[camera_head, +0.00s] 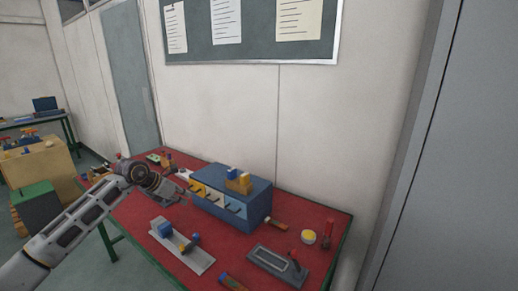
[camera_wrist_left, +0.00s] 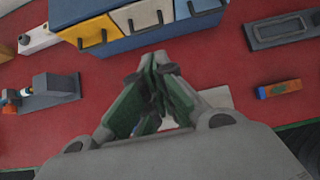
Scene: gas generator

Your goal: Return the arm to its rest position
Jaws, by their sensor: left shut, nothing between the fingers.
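My left arm comes in from the left in the head view. Its gripper (camera_head: 181,195) is over the left part of the red table, in front of the blue drawer box. In the left wrist view the gripper (camera_wrist_left: 158,68) has its fingertips together with nothing between them. The blue drawer box (camera_head: 245,209) has yellow, white and blue drawer fronts with dark handles; in the wrist view it shows just beyond the fingertips (camera_wrist_left: 145,42). My right gripper is in neither view.
The red table (camera_head: 138,224) holds a grey rail fixture (camera_head: 190,257), a grey tray plate (camera_head: 268,261), a yellow-topped button (camera_head: 309,237) and an orange-blue block (camera_wrist_left: 279,89). A wall with a notice board (camera_head: 250,45) stands behind; a grey panel (camera_head: 450,150) is at right.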

